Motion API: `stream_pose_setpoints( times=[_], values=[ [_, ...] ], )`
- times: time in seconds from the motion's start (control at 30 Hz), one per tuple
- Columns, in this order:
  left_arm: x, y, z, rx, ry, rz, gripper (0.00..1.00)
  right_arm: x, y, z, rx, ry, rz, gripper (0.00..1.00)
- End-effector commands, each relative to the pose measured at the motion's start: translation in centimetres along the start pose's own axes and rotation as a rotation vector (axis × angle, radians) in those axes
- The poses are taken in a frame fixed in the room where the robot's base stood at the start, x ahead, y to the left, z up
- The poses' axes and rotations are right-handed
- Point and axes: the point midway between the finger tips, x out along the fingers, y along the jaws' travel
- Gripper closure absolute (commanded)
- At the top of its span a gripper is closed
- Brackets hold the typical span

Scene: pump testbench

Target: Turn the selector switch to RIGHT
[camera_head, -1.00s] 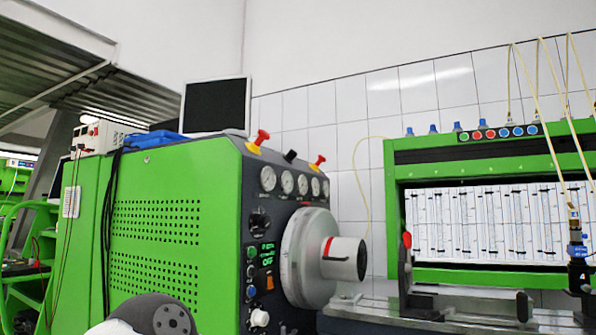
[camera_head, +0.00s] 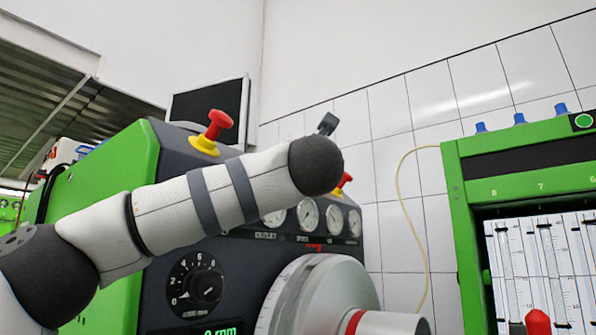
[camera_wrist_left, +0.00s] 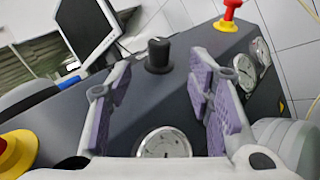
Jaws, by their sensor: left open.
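A black selector knob (camera_wrist_left: 158,55) with a light mark on its top stands on the dark sloped top of the green bench, in the left wrist view. My left gripper (camera_wrist_left: 161,72) is open, its purple-padded fingers spread to either side of the knob's line of sight. I see a gap on both sides and no contact; whether the tips reach the knob's depth I cannot tell. In the head view my left arm crosses the bench top and hides the knob. Its gripper is mostly hidden behind the dark end joint. My right gripper is not in view.
Red mushroom buttons (camera_head: 218,125) (camera_head: 343,180) on yellow bases flank the knob area. Gauges (camera_head: 306,215) line the front panel below. A monitor (camera_head: 210,100) stands behind. A numbered dial (camera_head: 195,285) and a grey cylinder housing (camera_head: 325,290) are lower down.

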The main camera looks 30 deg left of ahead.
Motion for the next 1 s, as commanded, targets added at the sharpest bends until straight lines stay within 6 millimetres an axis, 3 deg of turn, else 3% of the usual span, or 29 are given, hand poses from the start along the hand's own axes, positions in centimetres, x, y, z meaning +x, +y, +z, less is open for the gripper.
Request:
stream_pose_setpoints(
  times=[0.2, 0.4, 0.63, 0.93, 1.0],
  values=[
    [5.4, 0.5, 0.3, -0.001, -0.002, 0.006, 0.53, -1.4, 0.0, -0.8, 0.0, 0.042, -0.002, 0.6],
    [8.9, 0.1, 0.3, 0.003, -0.003, 0.003, 0.53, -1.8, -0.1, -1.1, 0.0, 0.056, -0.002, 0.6],
    [10.4, 0.0, 0.1, 0.004, -0.003, 0.0, 0.53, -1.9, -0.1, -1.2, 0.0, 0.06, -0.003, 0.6],
    [10.6, -0.1, 0.1, 0.006, -0.003, 0.0, 0.53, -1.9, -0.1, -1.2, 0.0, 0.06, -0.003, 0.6],
    [10.6, -0.1, 0.1, 0.006, -0.003, 0.0, 0.69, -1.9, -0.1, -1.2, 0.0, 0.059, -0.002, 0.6]
  ],
)
